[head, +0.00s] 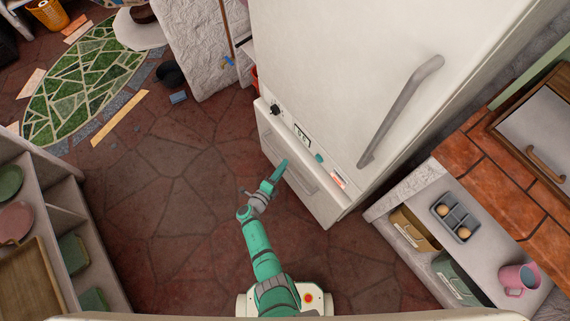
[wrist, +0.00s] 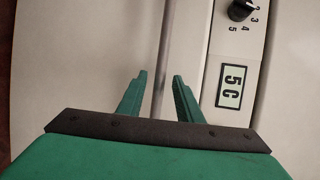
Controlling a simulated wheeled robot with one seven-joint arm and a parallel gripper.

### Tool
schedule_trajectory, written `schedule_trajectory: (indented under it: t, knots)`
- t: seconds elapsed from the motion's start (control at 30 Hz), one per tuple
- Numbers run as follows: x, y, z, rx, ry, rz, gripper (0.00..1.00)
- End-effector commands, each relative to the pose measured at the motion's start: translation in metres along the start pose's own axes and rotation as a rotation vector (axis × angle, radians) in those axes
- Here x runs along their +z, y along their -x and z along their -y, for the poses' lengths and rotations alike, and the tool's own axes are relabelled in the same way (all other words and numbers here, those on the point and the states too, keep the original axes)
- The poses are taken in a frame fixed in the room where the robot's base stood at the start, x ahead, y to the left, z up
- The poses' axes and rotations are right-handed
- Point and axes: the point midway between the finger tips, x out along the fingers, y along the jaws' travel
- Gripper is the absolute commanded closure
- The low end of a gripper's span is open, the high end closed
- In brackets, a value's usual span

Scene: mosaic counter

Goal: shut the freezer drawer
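The white freezer drawer (head: 322,204) is the low front of the white fridge, below a panel with a knob and display. In the head view its front seems to stand a little out from the body; how far is hard to tell. Its grey bar handle (head: 304,184) runs along the front. My green gripper (head: 282,164) is at the handle's upper left part. In the wrist view my gripper (wrist: 159,78) is open, and the grey handle bar (wrist: 166,40) runs between its two fingers, with gaps on both sides. The drawer's inside is not visible.
The tall fridge door (head: 340,65) with its long handle rises above the drawer. A counter unit (head: 480,205) stands to the right and a shelf (head: 60,215) to the left. The stone floor (head: 150,200) in front of the drawer is clear.

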Motion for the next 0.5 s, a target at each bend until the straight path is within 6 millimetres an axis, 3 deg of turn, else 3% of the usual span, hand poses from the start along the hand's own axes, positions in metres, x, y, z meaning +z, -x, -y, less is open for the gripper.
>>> schedule_trajectory:
  t: [0.2, 0.5]
  knots:
    - [0.001, -0.022, 0.0, -0.001, 0.0, 0.0, 0.68]
    - [0.0, -0.026, -0.001, 0.001, -0.001, 0.001, 0.68]
